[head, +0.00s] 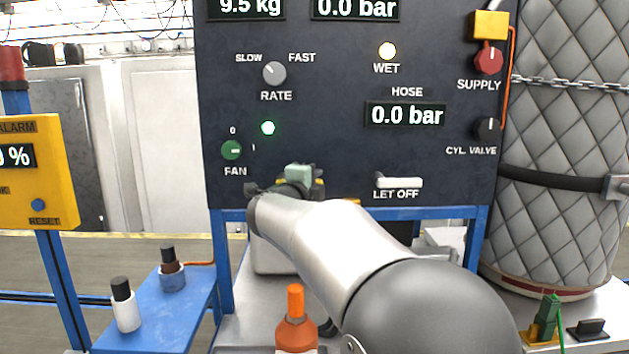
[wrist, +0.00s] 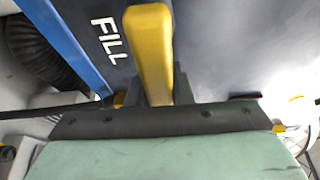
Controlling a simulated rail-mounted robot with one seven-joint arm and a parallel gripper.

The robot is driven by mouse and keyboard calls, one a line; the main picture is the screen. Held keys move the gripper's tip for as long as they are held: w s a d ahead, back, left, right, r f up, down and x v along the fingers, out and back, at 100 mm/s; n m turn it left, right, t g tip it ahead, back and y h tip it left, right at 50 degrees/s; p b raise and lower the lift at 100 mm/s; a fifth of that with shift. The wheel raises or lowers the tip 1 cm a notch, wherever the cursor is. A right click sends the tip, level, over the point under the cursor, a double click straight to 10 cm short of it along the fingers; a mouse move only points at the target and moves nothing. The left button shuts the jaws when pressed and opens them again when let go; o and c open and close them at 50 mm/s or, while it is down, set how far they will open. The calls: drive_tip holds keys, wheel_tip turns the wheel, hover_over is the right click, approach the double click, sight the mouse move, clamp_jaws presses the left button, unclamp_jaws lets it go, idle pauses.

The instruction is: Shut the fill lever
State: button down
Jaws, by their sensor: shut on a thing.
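The fill lever (wrist: 150,45) is a yellow bar beside the white FILL lettering on the dark panel, seen in the wrist view. My gripper (wrist: 166,88) has its grey fingers on either side of the lever's lower part in that picture, and it is shut on it. In the head view my gripper (head: 300,178) is at the lower part of the panel (head: 330,100), below the FAN knob and left of LET OFF. My own arm and gripper hide the lever and the FILL lettering there, so the lever's exact angle cannot be told.
The white LET OFF lever (head: 400,182) lies level to the right of my gripper. The green FAN knob (head: 231,150) is up and left. An orange-capped bottle (head: 296,325) stands on the bench below my arm. A quilted cylinder (head: 565,150) stands at the right.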

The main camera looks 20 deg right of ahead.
drive_tip(key=shift+f, duration=0.1)
drive_tip(key=c, duration=1.3)
unclamp_jaws()
drive_tip(key=b+v, duration=0.1)
drive_tip(key=v, duration=1.6)
drive_tip(key=shift+s+a, duration=0.15)
